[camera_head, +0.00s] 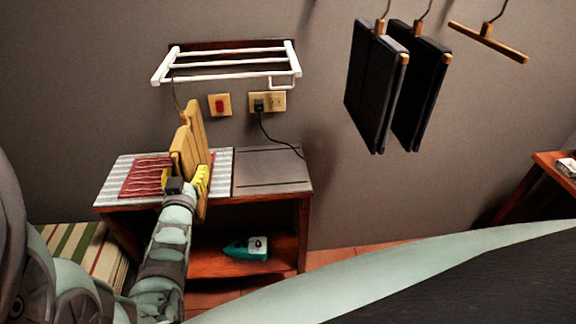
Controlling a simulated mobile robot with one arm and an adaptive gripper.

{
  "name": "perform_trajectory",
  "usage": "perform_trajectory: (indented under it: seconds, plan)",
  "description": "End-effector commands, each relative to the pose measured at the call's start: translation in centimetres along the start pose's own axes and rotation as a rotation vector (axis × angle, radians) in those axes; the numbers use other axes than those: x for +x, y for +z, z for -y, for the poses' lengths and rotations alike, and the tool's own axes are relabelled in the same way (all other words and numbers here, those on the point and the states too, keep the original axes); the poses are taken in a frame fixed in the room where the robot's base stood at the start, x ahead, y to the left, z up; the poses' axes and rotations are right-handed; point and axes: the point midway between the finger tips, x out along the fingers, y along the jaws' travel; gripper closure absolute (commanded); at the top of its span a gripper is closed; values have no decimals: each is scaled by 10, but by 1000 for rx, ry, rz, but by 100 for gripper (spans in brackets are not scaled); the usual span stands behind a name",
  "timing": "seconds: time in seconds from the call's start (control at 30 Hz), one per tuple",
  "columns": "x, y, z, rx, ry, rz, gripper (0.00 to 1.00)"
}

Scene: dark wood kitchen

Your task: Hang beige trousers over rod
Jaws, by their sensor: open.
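The beige trousers (194,130) are folded into flat, upright panels. A thin wire hook rises from their top left to the front rod of the white wall rack (226,77); I cannot tell whether it is over that rod or only in front of it. My gripper (190,181), with yellow fingers, is open at the lower part of the trousers. The fingers overlap the cloth in the picture, and whether they touch it is unclear. An empty wooden hanger (488,43) hangs at the upper right.
Two dark folded trousers (368,90) (420,90) hang right of the rack. A wooden table (306,195) below the rack has a grey striped top with a red cloth (146,176). A teal iron (246,248) sits on its shelf. A plugged cord hangs from the wall socket (268,101).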

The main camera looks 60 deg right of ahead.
Motion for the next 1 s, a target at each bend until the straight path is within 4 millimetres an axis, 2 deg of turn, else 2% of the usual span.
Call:
perform_trajectory:
  seconds: [0.27, 0.6, 0.8, 1.0]
  plan:
    - [-28, 1, 0, 1, 1, 1, 44]
    - [-81, 2, 0, 0, 0, 5, 44]
    - [-106, 1, 0, -1, -2, 2, 44]
    - [-117, -1, 0, 0, -1, -2, 44]
